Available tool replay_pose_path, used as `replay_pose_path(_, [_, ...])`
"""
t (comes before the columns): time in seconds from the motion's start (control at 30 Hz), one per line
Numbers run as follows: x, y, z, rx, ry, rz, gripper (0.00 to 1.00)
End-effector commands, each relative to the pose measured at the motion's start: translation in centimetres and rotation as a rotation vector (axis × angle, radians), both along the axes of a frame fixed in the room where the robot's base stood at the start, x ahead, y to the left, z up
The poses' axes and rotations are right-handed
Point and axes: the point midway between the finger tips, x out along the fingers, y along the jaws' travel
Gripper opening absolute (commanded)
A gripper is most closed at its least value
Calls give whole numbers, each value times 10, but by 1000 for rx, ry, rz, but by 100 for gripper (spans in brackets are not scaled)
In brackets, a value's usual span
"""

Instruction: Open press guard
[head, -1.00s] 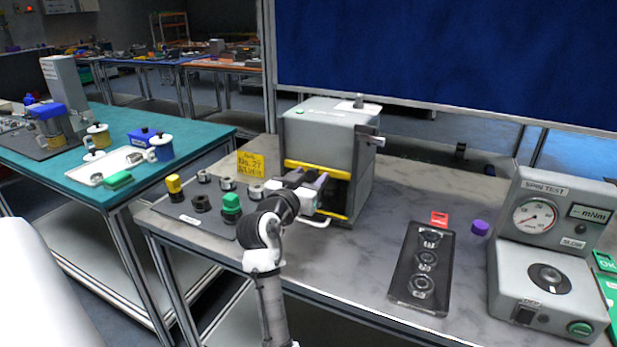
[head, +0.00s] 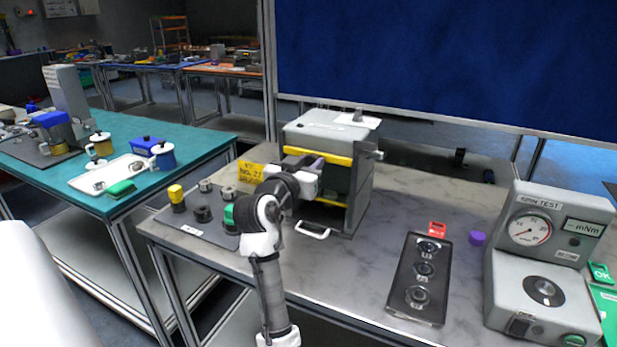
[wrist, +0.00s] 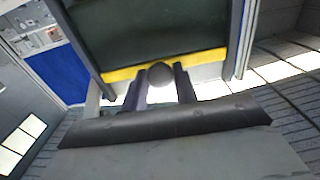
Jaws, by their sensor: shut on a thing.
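The press (head: 325,130) is a grey box standing on the grey bench. Its guard (head: 318,156) shows a yellow bar across the upper front, with a dark opening and a second yellow strip below. My gripper (head: 314,168) is at the press front, just under the upper yellow bar. In the wrist view, my two dark fingers (wrist: 160,88) are shut on a round dark knob (wrist: 160,74) beside the guard's yellow edge (wrist: 195,67). The dark guard panel (wrist: 150,35) fills the view beyond. My arm hides the left part of the press front.
A white handle (head: 312,231) sticks out at the press's lower front. A dark mat (head: 180,217) with several small parts lies left of it.

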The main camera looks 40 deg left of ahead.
Motion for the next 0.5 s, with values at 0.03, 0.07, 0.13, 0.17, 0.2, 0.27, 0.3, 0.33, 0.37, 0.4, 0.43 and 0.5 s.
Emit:
replay_pose_path(0.03, [0, 0, 14, 2, -6, 0, 0])
replay_pose_path(0.07, [0, 0, 17, 2, -6, 0, 0])
replay_pose_path(0.13, [0, 0, 20, 1, -5, 0, 0])
replay_pose_path(0.17, [0, 0, 20, 1, -4, 0, 0])
replay_pose_path(0.2, [0, 0, 20, 1, -4, 0, 0])
replay_pose_path(0.27, [0, 0, 19, 0, -3, 0, 0])
replay_pose_path(0.3, [0, 0, 19, 0, -3, 0, 0])
replay_pose_path(0.33, [0, 0, 19, 0, -3, 0, 0])
replay_pose_path(0.37, [0, 0, 19, 0, -3, 0, 0])
replay_pose_path(0.4, [0, 0, 19, 0, -3, 0, 0])
replay_pose_path(0.43, [0, 0, 18, 0, -3, 0, 0])
replay_pose_path(0.5, [0, 0, 18, 0, -3, 0, 38])
